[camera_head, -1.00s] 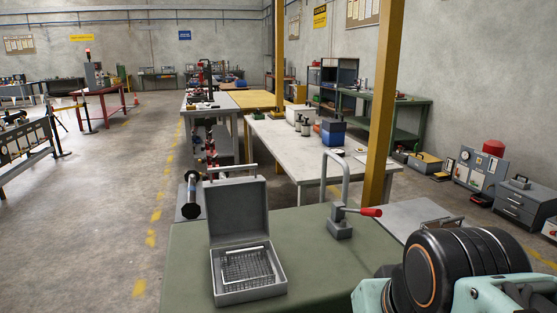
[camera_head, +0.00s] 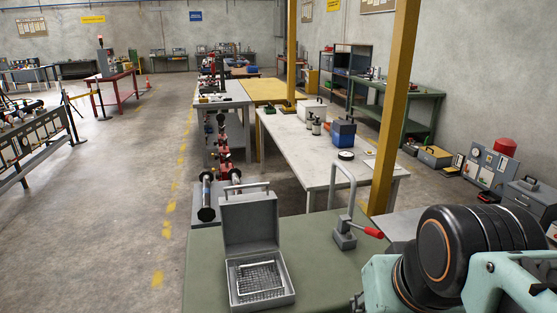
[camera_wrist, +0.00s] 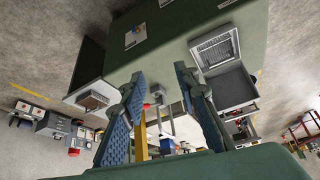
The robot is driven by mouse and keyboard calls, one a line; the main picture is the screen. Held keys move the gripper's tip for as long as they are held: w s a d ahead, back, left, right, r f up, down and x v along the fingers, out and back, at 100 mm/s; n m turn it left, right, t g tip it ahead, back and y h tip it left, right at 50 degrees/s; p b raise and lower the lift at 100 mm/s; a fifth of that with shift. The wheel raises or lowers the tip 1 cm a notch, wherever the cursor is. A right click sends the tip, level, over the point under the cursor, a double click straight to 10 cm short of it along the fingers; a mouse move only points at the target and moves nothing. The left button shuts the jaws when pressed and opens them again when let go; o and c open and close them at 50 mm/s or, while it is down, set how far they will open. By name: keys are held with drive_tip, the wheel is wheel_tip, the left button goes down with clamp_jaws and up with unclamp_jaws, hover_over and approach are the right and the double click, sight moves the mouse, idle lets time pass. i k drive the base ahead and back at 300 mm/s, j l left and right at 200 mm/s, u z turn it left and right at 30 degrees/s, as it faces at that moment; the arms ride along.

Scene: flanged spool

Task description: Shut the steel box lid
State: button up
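The steel box (camera_head: 288,297) stands on a green-topped table at the bottom of the head view, with a wire grid or basket inside. Its grey lid (camera_head: 249,222) stands upright at the far side, open, with a bar handle on its top edge. In the wrist view the open box (camera_wrist: 198,65) and its lid (camera_wrist: 234,88) show at upper right, beyond the right finger. My gripper (camera_wrist: 160,103) has two blue padded fingers spread apart with nothing between them. It is apart from the box. In the head view my arm fills the lower right and the fingers are mostly out of frame.
A toggle clamp (camera_head: 345,234) with a red handle stands on the green table (camera_head: 315,250), right of the box. A dumbbell-shaped spool (camera_head: 206,197) is behind the box at left. A pale workbench (camera_head: 300,140) and a yellow post (camera_head: 392,110) stand beyond.

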sight(249, 222)
drive_tip(key=i+j, duration=0.2)
drive_tip(key=j, duration=0.15)
drive_tip(key=i+j, duration=0.2)
drive_tip(key=j, duration=0.2)
drive_tip(key=i+l+u, duration=0.15)
drive_tip(key=i+l, duration=0.1)
drive_tip(key=i, duration=0.1)
